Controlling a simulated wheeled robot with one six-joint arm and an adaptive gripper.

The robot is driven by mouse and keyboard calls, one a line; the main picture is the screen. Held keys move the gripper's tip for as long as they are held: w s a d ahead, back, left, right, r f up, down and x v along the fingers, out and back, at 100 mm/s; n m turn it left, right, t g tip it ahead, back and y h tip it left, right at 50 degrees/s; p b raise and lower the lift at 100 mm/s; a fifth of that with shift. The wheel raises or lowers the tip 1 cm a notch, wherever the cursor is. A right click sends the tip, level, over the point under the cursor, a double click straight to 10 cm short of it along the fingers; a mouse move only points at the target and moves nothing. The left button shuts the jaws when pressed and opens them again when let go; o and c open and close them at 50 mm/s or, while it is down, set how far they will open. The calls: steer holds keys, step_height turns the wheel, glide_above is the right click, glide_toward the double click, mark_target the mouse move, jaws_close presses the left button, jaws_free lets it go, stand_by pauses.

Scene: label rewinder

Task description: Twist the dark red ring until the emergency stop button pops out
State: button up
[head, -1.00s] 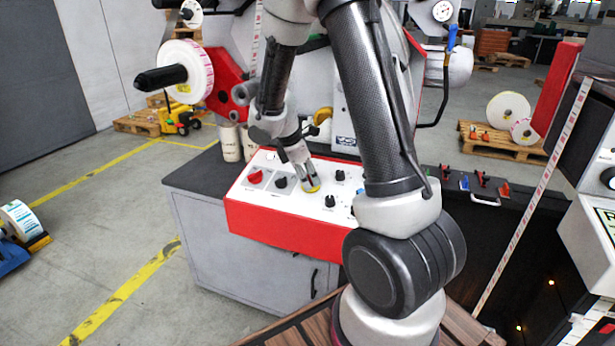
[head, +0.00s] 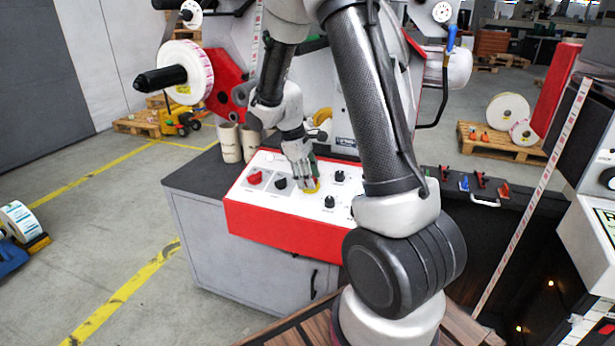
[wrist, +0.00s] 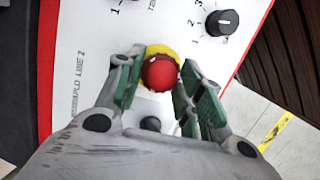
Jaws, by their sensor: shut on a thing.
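The emergency stop button (wrist: 160,74) shows in the wrist view as a round red cap on a yellow disc (wrist: 153,50) on the white panel.
The sloped white panel (head: 262,195) has a red front. It carries another red knob (head: 255,178) and black knobs (head: 340,176) close around my gripper. A black knob (wrist: 222,21) shows in the wrist view.

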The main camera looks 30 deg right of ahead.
stand_by(0.4)
steer(key=o, duration=1)
steer(key=shift+o, duration=0.2)
steer(key=shift+r, duration=0.25)
steer(key=a, duration=0.4)
steer(key=w+a, duration=0.1)
steer(key=a, duration=0.3)
steer(key=w+a, duration=0.1)
steer(key=a, duration=0.3)
steer(key=shift+w+r, duration=0.15)
steer(key=shift+r, duration=0.15)
